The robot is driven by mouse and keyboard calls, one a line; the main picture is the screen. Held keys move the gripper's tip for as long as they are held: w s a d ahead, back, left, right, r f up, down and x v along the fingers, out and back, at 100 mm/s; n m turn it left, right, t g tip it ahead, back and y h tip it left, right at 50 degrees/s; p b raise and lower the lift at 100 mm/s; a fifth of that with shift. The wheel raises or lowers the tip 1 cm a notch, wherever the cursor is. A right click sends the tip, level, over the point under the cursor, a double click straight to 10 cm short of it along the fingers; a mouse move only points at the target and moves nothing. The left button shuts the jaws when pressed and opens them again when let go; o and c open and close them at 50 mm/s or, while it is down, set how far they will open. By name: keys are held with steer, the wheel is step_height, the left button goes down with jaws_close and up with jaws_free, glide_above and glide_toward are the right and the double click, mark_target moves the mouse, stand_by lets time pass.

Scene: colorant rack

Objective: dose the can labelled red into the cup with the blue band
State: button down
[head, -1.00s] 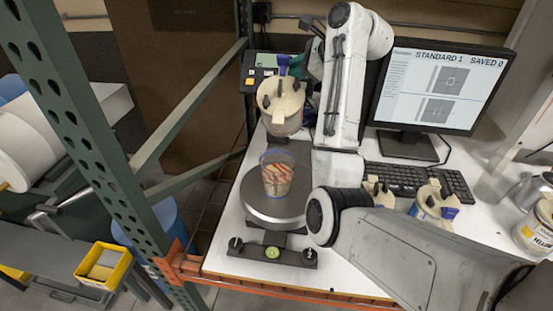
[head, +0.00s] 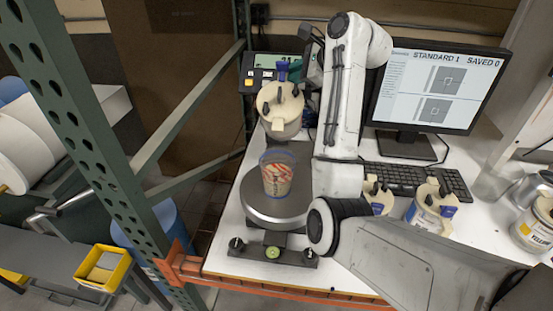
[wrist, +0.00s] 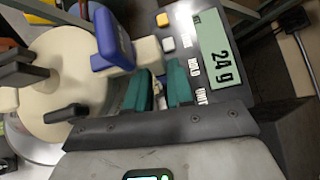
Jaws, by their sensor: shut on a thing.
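A can (head: 279,103) with a cream lid, black knobs and a spout hangs above the scale, tilted with its lid turned towards the head camera. Its label is not readable. My gripper (wrist: 160,88) has teal fingers shut on the can's blue-and-white handle (wrist: 110,45); my arm partly hides it in the head view. The cup (head: 277,176), clear with a blue band at its rim and reddish stripes and lettering, stands upright on the round scale plate (head: 255,208), below the can and apart from it. No stream between them can be made out.
The scale display (wrist: 220,55) reads 24 g. Two lidded cans (head: 432,210) stand right of my arm, with a yellow-labelled can (head: 535,228) farther right. A monitor (head: 436,88) and keyboard (head: 430,181) are behind. A green rack post (head: 85,130) stands left.

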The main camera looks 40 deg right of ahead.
steer(key=shift+s+a+f, duration=0.15)
steer(key=shift+s+a, duration=0.05)
stand_by(0.5)
steer(key=shift+s+a+n+t, duration=0.2)
steer(key=shift+n+t, duration=0.1)
steer(key=shift+t, duration=0.1)
stand_by(0.4)
steer(key=shift+w, duration=0.1)
